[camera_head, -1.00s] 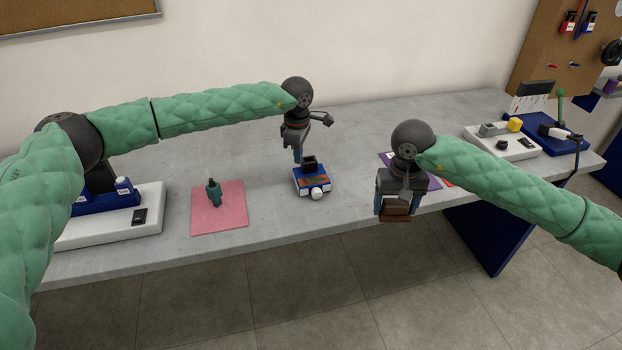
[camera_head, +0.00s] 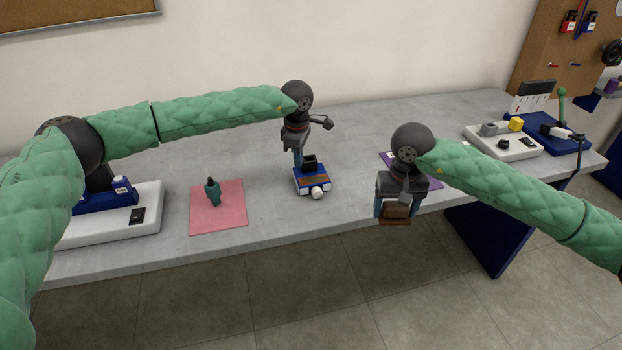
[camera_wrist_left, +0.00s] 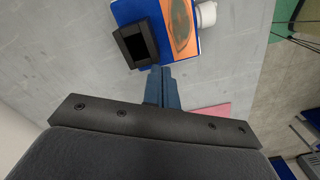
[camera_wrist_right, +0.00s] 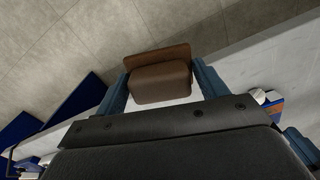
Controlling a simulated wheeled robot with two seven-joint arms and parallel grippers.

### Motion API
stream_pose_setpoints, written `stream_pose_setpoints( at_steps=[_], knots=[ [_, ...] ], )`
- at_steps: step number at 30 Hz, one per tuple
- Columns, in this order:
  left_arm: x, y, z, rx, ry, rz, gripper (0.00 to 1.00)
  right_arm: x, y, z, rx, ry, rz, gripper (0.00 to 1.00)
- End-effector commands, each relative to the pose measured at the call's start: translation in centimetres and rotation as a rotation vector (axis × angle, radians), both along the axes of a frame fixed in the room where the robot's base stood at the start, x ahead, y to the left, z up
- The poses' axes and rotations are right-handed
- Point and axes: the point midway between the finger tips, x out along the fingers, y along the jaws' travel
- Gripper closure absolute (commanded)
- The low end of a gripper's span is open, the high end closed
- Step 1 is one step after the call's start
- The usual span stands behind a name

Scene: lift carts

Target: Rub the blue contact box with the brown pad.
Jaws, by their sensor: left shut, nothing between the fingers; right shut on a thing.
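The blue contact box (camera_head: 311,187) sits on the grey table, with a black square socket on top, an orange panel and a white round knob at its front. It also shows in the left wrist view (camera_wrist_left: 124,12). My left gripper (camera_head: 297,163) is shut and empty, its fingertips beside the box's back-left edge; in the left wrist view the closed fingertips (camera_wrist_left: 161,72) are close to the black socket, and I cannot tell if they touch. My right gripper (camera_head: 396,214) is shut on the brown pad (camera_wrist_right: 160,82), held out near the table's front edge, right of the box.
A pink mat (camera_head: 230,220) with a dark green bottle-shaped item (camera_head: 213,191) lies left of the box. A purple mat (camera_head: 389,157) is partly hidden behind my right gripper. White and blue trays stand at both ends of the table. Bare table surrounds the box.

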Motion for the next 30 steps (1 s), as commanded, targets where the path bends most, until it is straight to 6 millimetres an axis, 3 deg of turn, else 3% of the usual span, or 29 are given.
stream_pose_setpoints(
  at_steps=[30],
  knots=[
    [0.0,0.0,-1.7,0.0,0.0,0.0,1.0,0.0,0.0,-1.6,0.0,0.0,0.0,0.46]
  ],
)
